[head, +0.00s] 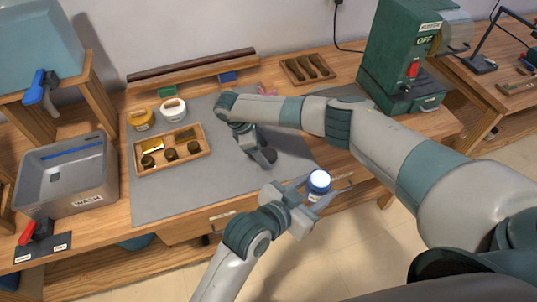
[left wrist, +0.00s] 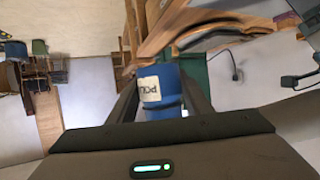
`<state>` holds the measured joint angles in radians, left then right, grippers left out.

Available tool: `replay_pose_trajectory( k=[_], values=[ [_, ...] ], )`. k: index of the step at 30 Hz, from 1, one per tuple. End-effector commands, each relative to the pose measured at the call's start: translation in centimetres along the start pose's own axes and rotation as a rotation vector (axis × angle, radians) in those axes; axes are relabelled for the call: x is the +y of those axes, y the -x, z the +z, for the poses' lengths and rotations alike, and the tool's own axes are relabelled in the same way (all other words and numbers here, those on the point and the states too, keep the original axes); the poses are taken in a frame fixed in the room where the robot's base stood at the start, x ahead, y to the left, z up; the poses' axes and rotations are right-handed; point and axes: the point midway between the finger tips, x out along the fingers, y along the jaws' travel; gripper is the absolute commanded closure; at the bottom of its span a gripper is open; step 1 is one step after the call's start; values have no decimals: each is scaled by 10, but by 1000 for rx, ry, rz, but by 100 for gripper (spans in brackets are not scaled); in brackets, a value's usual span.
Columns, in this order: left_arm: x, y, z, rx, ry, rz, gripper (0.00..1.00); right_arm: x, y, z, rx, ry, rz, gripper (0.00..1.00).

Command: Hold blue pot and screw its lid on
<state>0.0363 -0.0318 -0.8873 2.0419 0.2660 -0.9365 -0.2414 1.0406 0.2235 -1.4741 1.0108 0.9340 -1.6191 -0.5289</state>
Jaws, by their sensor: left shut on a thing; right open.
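The blue pot (head: 319,188) has a round white top; I cannot tell whether this is a lid or the open mouth. My left gripper (head: 318,190) is shut around the pot and holds it about upright in front of the table's front edge. In the left wrist view the blue pot (left wrist: 160,90) sits between the fingers, its pale label partly visible. My right gripper (head: 264,158) is open, pointing down over the grey mat, left of and behind the pot. A dark round shape shows at its tips, too small to identify. I cannot make out a separate lid.
A yellow pot (head: 141,120) and a white pot (head: 173,109) stand at the mat's back left. A wooden tray (head: 181,160) with dark round pieces lies before them. A grey wash bin (head: 75,178) is at left, a green machine (head: 398,65) at back right. The front mat (head: 165,203) is clear.

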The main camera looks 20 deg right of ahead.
Motion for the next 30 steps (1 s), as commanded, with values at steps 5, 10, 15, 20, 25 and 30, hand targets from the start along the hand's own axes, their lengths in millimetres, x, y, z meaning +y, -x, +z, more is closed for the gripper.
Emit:
replay_pose_trajectory(
  k=[5,10,15,20,25,30],
  values=[
    [0,0,-1,2,0,0,95,0,0,0,0,0,0,48],
    [0,0,-1,2,0,0,95,0,0,0,0,0,0,75],
    [0,0,-1,2,0,0,95,0,0,0,0,0,0,75],
    [0,0,0,2,0,0,95,0,1,0,1,1,0,75],
    [0,-3,6,2,0,0,95,0,6,2,2,1,1,75],
    [0,-8,18,2,0,0,95,0,14,-13,3,3,2,75]
  ],
)
